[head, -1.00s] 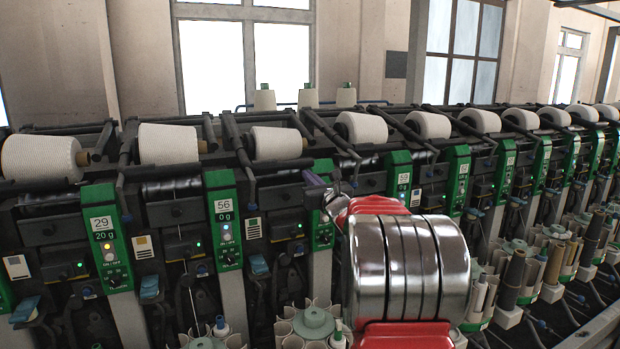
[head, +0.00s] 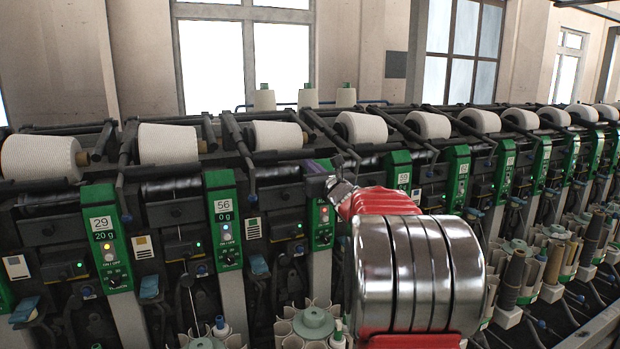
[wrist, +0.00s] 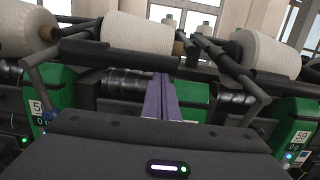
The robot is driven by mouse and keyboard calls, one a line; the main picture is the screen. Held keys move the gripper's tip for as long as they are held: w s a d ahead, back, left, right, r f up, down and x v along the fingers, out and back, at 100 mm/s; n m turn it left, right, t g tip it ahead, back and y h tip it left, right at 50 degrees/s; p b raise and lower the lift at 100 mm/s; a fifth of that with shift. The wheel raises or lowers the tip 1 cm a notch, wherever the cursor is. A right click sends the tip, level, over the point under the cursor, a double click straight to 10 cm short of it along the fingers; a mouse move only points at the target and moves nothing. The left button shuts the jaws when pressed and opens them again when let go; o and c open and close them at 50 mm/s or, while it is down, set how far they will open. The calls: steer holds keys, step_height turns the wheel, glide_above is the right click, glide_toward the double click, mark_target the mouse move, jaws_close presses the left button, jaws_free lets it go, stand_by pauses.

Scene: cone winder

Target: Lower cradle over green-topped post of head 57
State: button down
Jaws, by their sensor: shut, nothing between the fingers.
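My gripper (head: 318,170), with purple fingers, is at the upper part of the green-topped post (head: 321,225) between the posts marked 56 and 59. It covers that post's number, so I cannot read 57. In the wrist view the fingers (wrist: 163,95) are together and empty, with the green post top (wrist: 192,100) behind them. A white cone (head: 277,135) sits behind and left of my gripper; it also shows in the wrist view (wrist: 140,32). A dark cradle arm (wrist: 240,75) angles down right of the fingers, apart from them. Whether anything touches the fingertips is unclear.
Post 56 (head: 224,215) stands to the left and post 59 (head: 399,178) to the right, partly behind my arm. More cones and dark arms line the machine on both sides. Bobbin holders (head: 313,322) stand low in front.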

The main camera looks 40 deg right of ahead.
steer(key=s+a+f, duration=0.2)
steer(key=s+f, duration=0.2)
steer(key=s, duration=0.6)
steer(key=shift+s+a+f, duration=0.2)
steer(key=shift+s+a, duration=0.05)
steer(key=shift+a, duration=0.1)
stand_by(0.7)
